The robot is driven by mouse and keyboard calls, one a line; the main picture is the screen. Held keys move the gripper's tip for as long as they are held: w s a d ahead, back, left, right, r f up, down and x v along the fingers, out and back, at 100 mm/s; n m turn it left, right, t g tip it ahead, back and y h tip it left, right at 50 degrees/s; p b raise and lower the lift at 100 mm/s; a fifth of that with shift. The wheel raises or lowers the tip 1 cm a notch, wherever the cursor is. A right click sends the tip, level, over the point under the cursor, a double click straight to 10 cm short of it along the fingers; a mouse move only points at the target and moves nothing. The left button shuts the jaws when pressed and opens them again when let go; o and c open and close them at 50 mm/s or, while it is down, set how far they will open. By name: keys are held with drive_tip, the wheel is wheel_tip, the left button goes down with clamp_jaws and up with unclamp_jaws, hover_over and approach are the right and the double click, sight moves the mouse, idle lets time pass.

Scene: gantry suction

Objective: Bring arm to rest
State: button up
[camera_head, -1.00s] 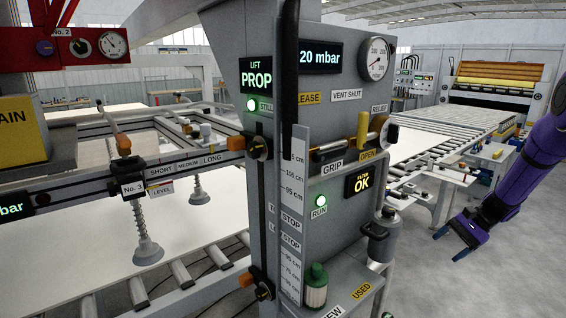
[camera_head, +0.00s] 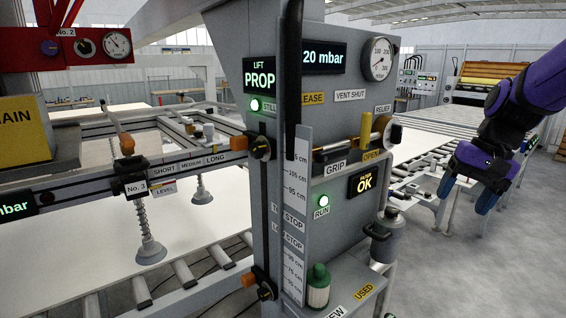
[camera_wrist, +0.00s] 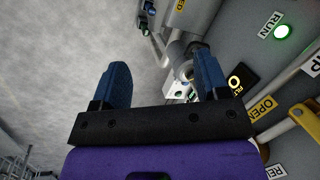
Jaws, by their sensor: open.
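My gripper (camera_head: 466,196) is at the right of the head view, at the end of my purple arm. Its blue fingers point down and are apart, with nothing between them. It hangs in the air to the right of the grey control column (camera_head: 338,215), clear of it. In the wrist view the two blue fingers (camera_wrist: 162,85) stand wide apart. Between and beyond them show the grey floor and, at the right, part of the column with its green RUN lamp (camera_wrist: 283,31) and yellow OPEN label (camera_wrist: 261,108).
The column carries a gauge (camera_head: 380,58), a grip lever with a yellow handle (camera_head: 366,130) and a grey canister (camera_head: 385,240) on its near right side. Roller tables with pale panels lie behind. A suction cup (camera_head: 149,250) rests on a white panel at left. Floor at lower right is free.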

drive_tip(key=s+a+r+n+t+h, duration=0.1)
drive_tip(key=s+a+r+n+t, duration=0.1)
drive_tip(key=s, duration=0.6)
drive_tip(key=s+a+r+n+t+h, duration=0.1)
drive_tip(key=s+r+n+t+h, duration=0.1)
drive_tip(key=s, duration=0.6)
drive_tip(key=shift+s+a+r+t, duration=0.3)
drive_tip(key=shift+s+a, duration=0.05)
drive_tip(key=shift+s, duration=0.05)
